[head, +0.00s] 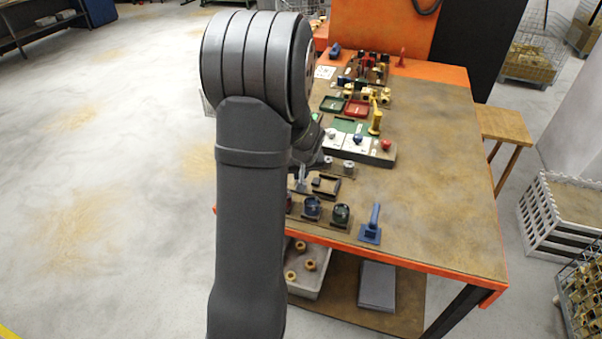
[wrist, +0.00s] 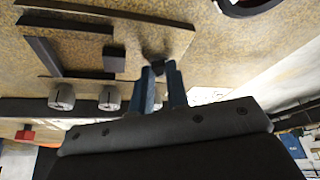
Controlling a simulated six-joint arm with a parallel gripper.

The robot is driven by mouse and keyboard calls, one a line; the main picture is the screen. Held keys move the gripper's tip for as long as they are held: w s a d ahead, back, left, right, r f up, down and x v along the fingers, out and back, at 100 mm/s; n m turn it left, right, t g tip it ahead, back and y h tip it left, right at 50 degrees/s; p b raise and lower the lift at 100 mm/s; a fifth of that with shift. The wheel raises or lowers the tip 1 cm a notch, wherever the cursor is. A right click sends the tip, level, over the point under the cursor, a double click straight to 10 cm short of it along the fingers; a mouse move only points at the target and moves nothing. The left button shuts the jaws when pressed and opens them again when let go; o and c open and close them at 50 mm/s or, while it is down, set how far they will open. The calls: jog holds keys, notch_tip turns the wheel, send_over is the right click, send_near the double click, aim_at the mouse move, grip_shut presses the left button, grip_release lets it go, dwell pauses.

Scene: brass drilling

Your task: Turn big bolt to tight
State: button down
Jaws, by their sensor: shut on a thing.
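In the wrist view, my gripper (wrist: 163,72) points at the brown board with its two blue fingers close together. They are shut on a small dark piece, which I take to be the big bolt (wrist: 154,58); its shape is mostly hidden, and I cannot tell how tight it sits. In the head view, my gripper (head: 301,178) is low over the front left of the bench, and my arm hides much around it. Two grey round pieces with slots (wrist: 62,97) (wrist: 109,97) stand left of the fingers in the wrist view.
Dark raised bars (wrist: 65,22) lie on the board near the fingers. Coloured trays and parts stand behind. The bench's right side is clear.

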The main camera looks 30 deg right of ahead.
jog(key=shift+s+a+f, duration=0.1)
jog(key=shift+f, duration=0.1)
jog(key=c, duration=1.4)
grip_release()
jog(key=shift+r, duration=0.5)
jog(key=v, duration=1.6)
jog(key=shift+r, duration=0.25)
jog(key=shift+s, duration=0.1)
jog(key=x, duration=1.7)
jog(key=shift+f, duration=0.15)
